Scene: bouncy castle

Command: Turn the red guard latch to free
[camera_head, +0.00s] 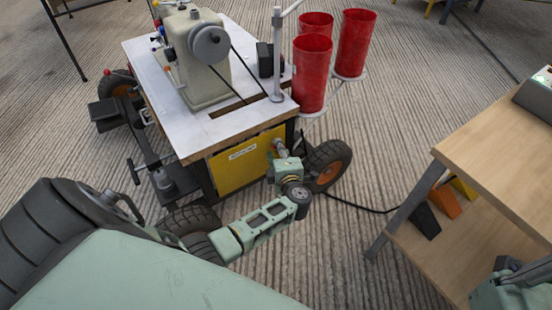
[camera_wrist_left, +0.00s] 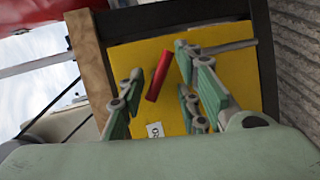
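The red guard latch (camera_wrist_left: 158,76) is a short bar on the yellow guard panel (camera_wrist_left: 135,55) under the machine table. In the left wrist view it lies tilted, its upper end leaning right, between the spread green fingers of my left gripper (camera_wrist_left: 165,82). The gripper is open; a gap shows between the latch and the fingers on either side. I cannot tell whether any finger touches it. In the head view my left gripper (camera_head: 279,150) is at the right part of the yellow panel (camera_head: 240,168), and the latch is mostly hidden there. My right gripper's fingers do not show.
A cream sewing machine (camera_head: 193,60) stands on the wheeled white table (camera_head: 145,58). Red cylinders (camera_head: 312,75) stand beside it. A black tyre (camera_head: 327,165) is close right of my left gripper. A wooden bench (camera_head: 500,165) stands at right. Striped floor lies between.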

